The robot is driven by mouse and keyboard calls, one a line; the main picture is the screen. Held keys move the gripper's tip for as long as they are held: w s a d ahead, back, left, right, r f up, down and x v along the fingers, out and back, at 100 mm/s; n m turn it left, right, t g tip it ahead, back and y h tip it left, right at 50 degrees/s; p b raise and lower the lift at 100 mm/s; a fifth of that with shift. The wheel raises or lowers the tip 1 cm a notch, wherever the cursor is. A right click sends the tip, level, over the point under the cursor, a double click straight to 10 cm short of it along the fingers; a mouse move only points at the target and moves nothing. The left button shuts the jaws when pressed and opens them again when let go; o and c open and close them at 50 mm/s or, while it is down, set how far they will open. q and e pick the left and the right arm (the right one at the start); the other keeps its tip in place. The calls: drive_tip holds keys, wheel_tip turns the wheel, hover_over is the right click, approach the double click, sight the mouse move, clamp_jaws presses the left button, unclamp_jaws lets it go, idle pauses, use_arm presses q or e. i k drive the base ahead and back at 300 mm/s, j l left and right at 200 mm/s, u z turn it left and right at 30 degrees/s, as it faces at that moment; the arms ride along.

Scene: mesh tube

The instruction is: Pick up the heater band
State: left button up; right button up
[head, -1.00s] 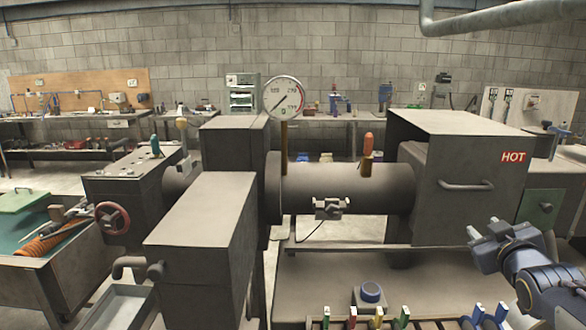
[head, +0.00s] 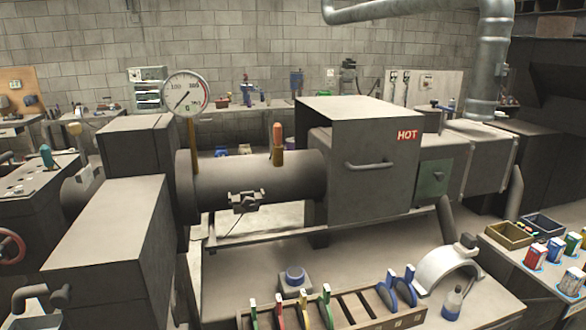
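A pale, arched half-ring with a small dark box on its top looks like the heater band (head: 436,272). It stands on the bench at the lower right in the head view, arch upward, just right of the tool rack.
The machine's box marked HOT (head: 360,180) and its barrel (head: 228,180) stand behind the bench. A tool rack (head: 385,318) with coloured handles lies left of the band. A side table (head: 520,262) with bins and cans is at right. A blue-topped knob (head: 294,275) sits left.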

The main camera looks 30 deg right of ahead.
sight(441, 261)
drive_tip(key=z, duration=1.55)
drive_tip(key=l+u, duration=0.15)
drive_tip(key=u, duration=0.7)
drive_tip(key=l+u, duration=0.35)
drive_tip(key=k+l+u, duration=0.1)
drive_tip(key=l+u, duration=0.25)
drive_tip(key=l, duration=0.2)
drive_tip(key=k+l+u, duration=0.15)
drive_tip(key=l+u, duration=0.2)
drive_tip(key=k+l, duration=0.15)
drive_tip(key=l, duration=0.25)
drive_tip(key=k+l+u, duration=0.1)
drive_tip(key=l, duration=0.3)
drive_tip(key=k+l, duration=0.25)
drive_tip(key=l, duration=0.15)
drive_tip(key=k+l+u, duration=0.1)
drive_tip(key=l, duration=0.3)
drive_tip(key=k+l, duration=0.25)
drive_tip(key=i+l, duration=0.15)
drive_tip(key=i, duration=0.3)
drive_tip(key=u, duration=0.05)
